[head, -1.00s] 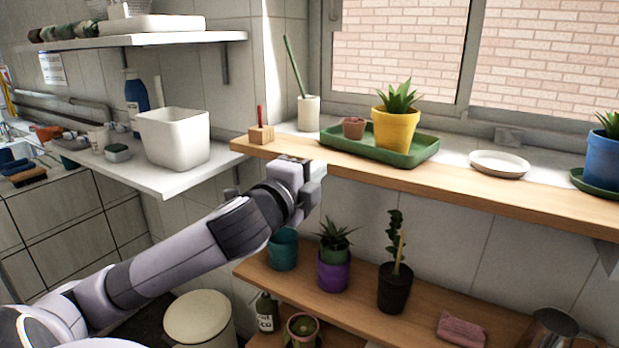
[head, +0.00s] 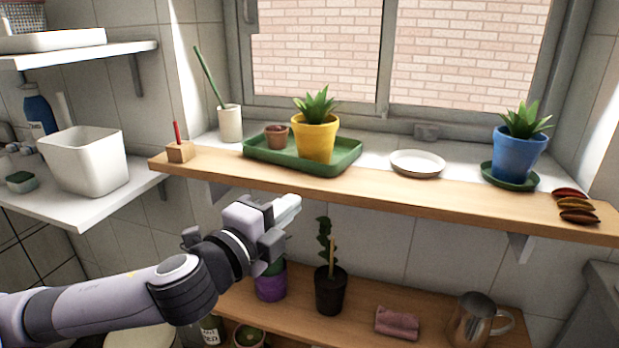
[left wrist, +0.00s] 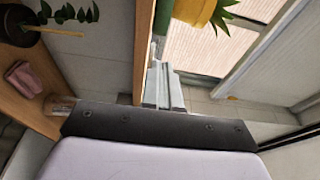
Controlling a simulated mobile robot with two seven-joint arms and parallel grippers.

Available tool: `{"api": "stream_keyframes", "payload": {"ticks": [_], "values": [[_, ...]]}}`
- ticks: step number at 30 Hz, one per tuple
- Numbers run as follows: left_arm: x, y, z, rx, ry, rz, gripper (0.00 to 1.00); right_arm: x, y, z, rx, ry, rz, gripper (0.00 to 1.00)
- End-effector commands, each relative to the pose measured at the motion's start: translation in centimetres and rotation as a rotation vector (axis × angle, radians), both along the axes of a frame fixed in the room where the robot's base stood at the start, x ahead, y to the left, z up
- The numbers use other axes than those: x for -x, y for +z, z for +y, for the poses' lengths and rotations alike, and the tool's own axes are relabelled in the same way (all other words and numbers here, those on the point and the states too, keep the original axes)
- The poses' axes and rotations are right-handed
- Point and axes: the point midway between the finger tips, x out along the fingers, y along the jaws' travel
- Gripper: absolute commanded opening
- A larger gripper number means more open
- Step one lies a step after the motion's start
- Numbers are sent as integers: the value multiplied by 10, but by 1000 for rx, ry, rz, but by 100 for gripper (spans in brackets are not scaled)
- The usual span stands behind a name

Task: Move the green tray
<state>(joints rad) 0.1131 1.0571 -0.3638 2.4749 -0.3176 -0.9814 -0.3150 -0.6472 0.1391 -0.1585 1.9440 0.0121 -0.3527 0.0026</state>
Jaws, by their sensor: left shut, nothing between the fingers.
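The green tray (head: 262,158) lies on the wooden windowsill shelf (head: 420,195) in the head view, left of its middle. A yellow pot with a spiky plant (head: 315,138) and a small brown pot (head: 276,136) stand on it. My left gripper (head: 292,204) is shut and empty, in front of and below the shelf edge, apart from the tray. In the left wrist view the shut fingers (left wrist: 163,88) show near the shelf, with part of the yellow pot (left wrist: 195,10) at the top. My right gripper is not in view.
A white plate (head: 418,163) and a blue pot (head: 518,152) on a green saucer stand right of the tray. A wooden block with a red stick (head: 181,150) and a white cup (head: 230,124) stand left. A lower shelf holds a purple pot (head: 270,286), dark pot (head: 331,291) and metal mug (head: 474,318).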

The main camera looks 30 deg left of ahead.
Motion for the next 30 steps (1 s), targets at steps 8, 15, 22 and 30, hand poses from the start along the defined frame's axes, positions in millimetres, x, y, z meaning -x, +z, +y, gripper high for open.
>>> {"api": "stream_keyframes", "payload": {"ticks": [8, 15, 22, 30], "values": [[-33, 4, 0, 2, 1, -2, 0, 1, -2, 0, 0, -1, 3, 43], [-72, 3, 0, 1, 1, -2, 0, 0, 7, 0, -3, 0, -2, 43], [-100, 2, 15, -4, 3, 1, 0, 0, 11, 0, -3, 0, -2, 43], [-113, 1, 27, -2, 0, 0, 0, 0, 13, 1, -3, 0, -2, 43]]}}
